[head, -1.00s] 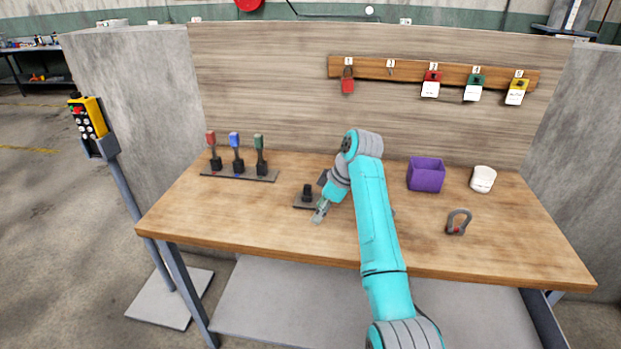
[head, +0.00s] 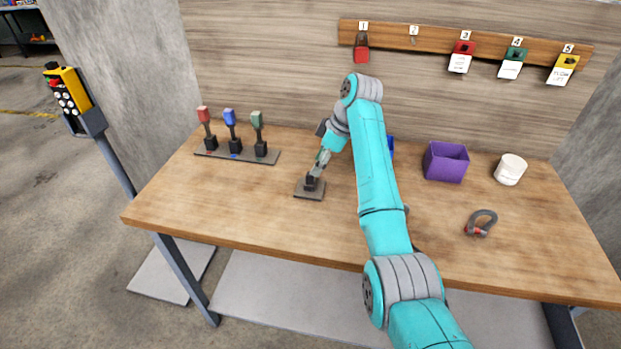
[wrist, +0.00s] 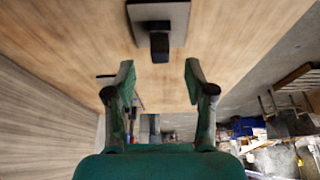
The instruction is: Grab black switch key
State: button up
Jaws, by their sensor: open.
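The black switch key (head: 310,183) stands upright on a small dark square base (head: 309,194) on the wooden table, left of the table's middle. My gripper (head: 316,171) is right at the key in the head view and partly covers it. In the wrist view, my gripper (wrist: 160,82) is open, its two green fingers apart with nothing between them. The black key (wrist: 159,45) shows ahead of the fingertips, roughly centred between them, with its base (wrist: 176,12) behind it.
A rail (head: 237,156) with red, blue and green levers is at the table's left. A purple box (head: 446,162), a white cup (head: 510,170) and a grey shackle (head: 481,222) are at the right. Numbered padlocks hang on the back panel. The front left of the table is clear.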

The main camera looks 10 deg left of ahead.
aim_at(310, 181)
jog(key=shift+a+x, duration=0.15)
jog(key=shift+x, duration=1.25)
jog(key=shift+a+x, duration=0.1)
jog(key=shift+x, duration=1.25)
jog(key=shift+r, duration=0.1)
grip_shut()
